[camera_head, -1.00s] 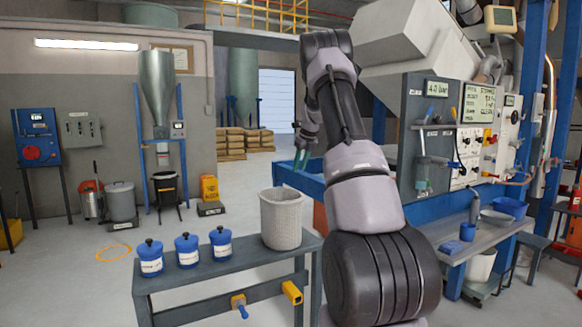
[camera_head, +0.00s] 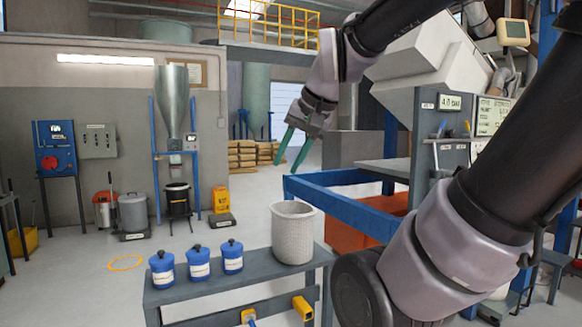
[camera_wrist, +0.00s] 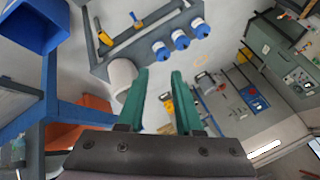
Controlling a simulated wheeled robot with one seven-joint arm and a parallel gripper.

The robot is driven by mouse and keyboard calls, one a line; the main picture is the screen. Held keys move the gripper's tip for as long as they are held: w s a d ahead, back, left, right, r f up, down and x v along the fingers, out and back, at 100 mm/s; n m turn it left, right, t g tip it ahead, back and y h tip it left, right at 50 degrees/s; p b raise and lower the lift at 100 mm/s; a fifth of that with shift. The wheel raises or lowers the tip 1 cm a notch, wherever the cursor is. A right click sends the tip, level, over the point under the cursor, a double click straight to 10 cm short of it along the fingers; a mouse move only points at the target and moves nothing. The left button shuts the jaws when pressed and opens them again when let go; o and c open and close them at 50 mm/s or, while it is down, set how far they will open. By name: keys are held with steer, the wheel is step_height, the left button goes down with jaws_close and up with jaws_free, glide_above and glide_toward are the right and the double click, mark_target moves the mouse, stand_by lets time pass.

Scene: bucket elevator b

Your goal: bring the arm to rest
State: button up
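My gripper (camera_head: 293,150) hangs in the air above and behind the grey bench, with its green fingers pointing down. The fingers are apart and nothing is between them; they also show apart in the wrist view (camera_wrist: 161,80). My arm reaches in from the right side of the head view, bent at the elbow near the top. The white woven basket (camera_head: 293,232) stands on the bench below the gripper, clear of the fingers.
The bench (camera_head: 240,284) also bears several blue-lidded jars (camera_head: 199,262). A blue frame (camera_head: 340,208) with an orange bin (camera_head: 345,228) stands right of the basket, close to my arm. A grey panel (camera_head: 453,122) stands at the right. Open floor lies at left.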

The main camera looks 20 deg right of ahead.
steer(key=shift+s+a+f+n, duration=0.15)
steer(key=shift+s+f+n, duration=0.2)
steer(key=shift+s+n, duration=0.25)
steer(key=shift+s+a+f+n, duration=0.15)
steer(key=shift+s+f+n, duration=0.2)
steer(key=shift+s, duration=0.3)
stand_by(0.3)
